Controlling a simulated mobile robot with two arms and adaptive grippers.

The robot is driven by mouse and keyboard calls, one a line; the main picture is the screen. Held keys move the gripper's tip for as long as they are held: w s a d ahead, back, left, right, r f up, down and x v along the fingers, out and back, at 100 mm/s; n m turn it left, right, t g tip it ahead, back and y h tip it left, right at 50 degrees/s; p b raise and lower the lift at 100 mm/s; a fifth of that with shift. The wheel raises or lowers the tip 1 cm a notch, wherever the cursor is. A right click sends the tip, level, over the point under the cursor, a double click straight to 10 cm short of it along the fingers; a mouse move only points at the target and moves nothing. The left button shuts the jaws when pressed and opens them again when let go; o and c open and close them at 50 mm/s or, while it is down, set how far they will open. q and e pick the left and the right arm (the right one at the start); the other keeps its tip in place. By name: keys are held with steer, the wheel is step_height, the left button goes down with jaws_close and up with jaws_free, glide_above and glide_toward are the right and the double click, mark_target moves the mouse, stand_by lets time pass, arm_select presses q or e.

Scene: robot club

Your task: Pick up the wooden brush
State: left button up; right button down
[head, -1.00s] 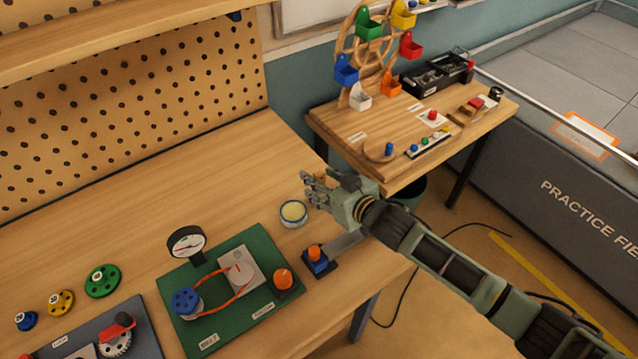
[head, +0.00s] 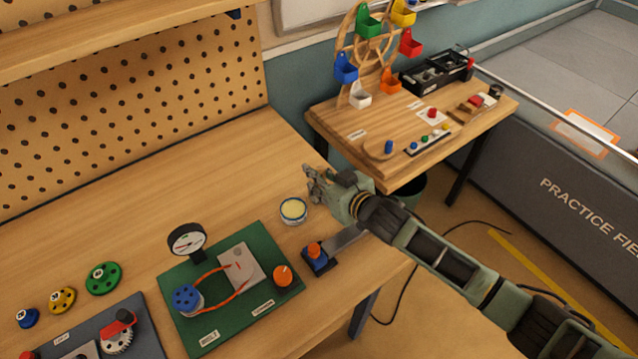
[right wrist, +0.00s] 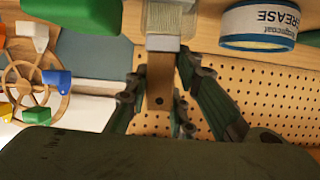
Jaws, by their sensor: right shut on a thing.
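The wooden brush (right wrist: 160,75) shows in the right wrist view, with its flat wooden handle, a small hole near the handle's end and a pale band and bristles at the top. My right gripper (right wrist: 161,88) is shut on the handle, with fingers on both sides of it. In the head view my right gripper (head: 317,184) is low over the right edge of the wooden workbench (head: 215,170), and its fingers hide most of the brush. I cannot tell whether the brush touches the bench. My left gripper is not in view.
A grease tin (head: 293,211) stands close to the gripper and also shows in the right wrist view (right wrist: 258,28). A green board (head: 220,321) with a gauge (head: 187,241) lies nearer. A side table (head: 350,118) with a toy wheel stands behind. The bench's middle is clear.

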mark_target(322, 169)
steer(key=shift+r, duration=0.45)
steer(key=r, duration=0.1)
steer(key=r+b, duration=0.1)
steer(key=r, duration=0.1)
steer(key=shift+w+d+r, duration=0.1)
steer(key=shift+d+r, duration=0.1)
steer(key=shift+d, duration=0.15)
steer(key=d+r+b, duration=0.2)
steer(key=d+r, duration=0.4)
steer(key=d, duration=0.5)
steer(key=shift+s+r, duration=0.3)
steer(key=shift+r, duration=0.1)
stand_by(1.2)
